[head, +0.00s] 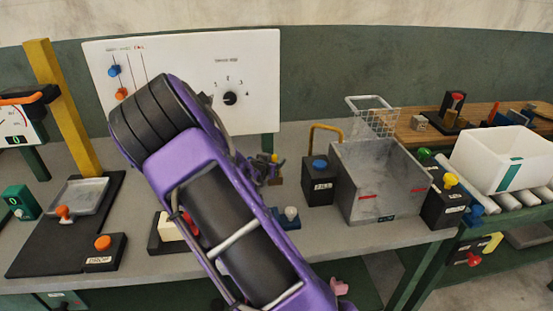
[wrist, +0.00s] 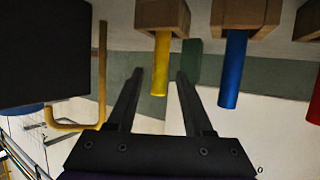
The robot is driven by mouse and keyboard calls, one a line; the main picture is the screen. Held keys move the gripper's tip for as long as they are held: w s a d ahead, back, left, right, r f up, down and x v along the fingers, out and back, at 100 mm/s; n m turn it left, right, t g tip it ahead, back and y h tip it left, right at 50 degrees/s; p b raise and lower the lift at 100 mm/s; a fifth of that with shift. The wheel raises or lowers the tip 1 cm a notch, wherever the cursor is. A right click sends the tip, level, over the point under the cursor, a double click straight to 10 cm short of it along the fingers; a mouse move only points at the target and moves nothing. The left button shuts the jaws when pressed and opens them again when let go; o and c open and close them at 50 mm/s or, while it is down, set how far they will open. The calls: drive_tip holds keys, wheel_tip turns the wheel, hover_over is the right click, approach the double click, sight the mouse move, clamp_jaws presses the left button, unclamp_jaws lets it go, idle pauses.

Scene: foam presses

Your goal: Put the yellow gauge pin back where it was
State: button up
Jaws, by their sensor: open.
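The yellow gauge pin (wrist: 160,66) stands in a wooden block (wrist: 163,15) in the wrist view, which looks upside down. My gripper (wrist: 159,84) is open, with a dark finger on each side of the pin in the picture. A clear gap shows on both sides; I cannot tell whether the pin is between the fingertips or just beyond them. In the head view a small yellow top (head: 274,158) shows at my gripper (head: 266,166), above a brown block (head: 273,181). Nothing is held.
A blue pin (wrist: 233,70) in its own block and a red pin (wrist: 315,97) stand alongside. A white panel (head: 255,75) rises behind.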

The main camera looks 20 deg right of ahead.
drive_tip(key=v, duration=0.8)
drive_tip(key=shift+p, duration=0.35)
drive_tip(key=shift+w+r, duration=0.1)
drive_tip(key=shift+r, duration=0.05)
